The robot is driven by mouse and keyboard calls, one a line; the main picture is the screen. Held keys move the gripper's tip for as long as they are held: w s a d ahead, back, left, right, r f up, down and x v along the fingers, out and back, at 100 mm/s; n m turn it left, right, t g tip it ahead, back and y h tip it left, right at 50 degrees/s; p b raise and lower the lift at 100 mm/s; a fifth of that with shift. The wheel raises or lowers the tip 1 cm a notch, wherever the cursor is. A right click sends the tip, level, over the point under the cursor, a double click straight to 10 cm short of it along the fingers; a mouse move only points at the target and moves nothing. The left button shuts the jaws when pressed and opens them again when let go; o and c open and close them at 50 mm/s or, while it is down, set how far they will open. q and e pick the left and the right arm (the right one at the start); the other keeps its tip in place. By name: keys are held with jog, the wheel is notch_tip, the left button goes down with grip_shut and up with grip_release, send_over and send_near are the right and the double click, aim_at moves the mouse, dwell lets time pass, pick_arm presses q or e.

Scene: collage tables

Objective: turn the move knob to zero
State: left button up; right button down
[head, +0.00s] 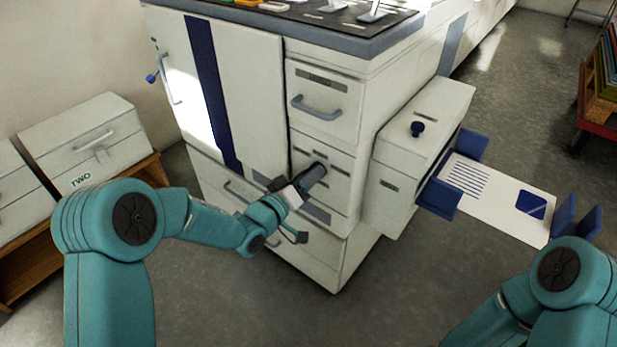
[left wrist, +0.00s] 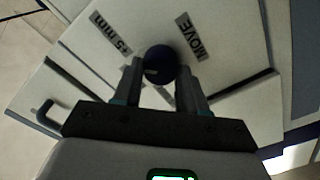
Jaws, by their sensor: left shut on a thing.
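The move knob (left wrist: 161,62) is a round dark blue knob on a pale panel in the left wrist view. A label reading MOVE (left wrist: 189,37) is beside it on one side and one reading +5 mm (left wrist: 111,33) on the other. My left gripper (left wrist: 161,80) is shut on the knob, one finger on each side. In the head view my left gripper (head: 313,174) is at the front of the white machine (head: 318,208), where it hides the knob. My right arm shows at lower right, but its gripper cannot be made out.
A side unit (head: 405,150) with another dark knob (head: 417,129) sticks out to the right. A printed sheet (head: 497,196) lies between blue guides (head: 437,198) there. Drawer handles (head: 316,108) stand out from the machine. A box marked TWO (head: 88,145) stands at left. Grey floor is open in front.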

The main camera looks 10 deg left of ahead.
pick_arm(q)
jog(key=n, duration=0.8)
jog(key=shift+f+n, duration=0.1)
jog(key=shift+n, duration=0.3)
dwell(0.4)
jog(key=o, duration=1)
jog(key=shift+o, duration=0.2)
jog(key=shift+a, duration=0.1)
jog(key=p+v, duration=0.3)
jog(key=v, duration=1.3)
jog(key=shift+s, duration=0.15)
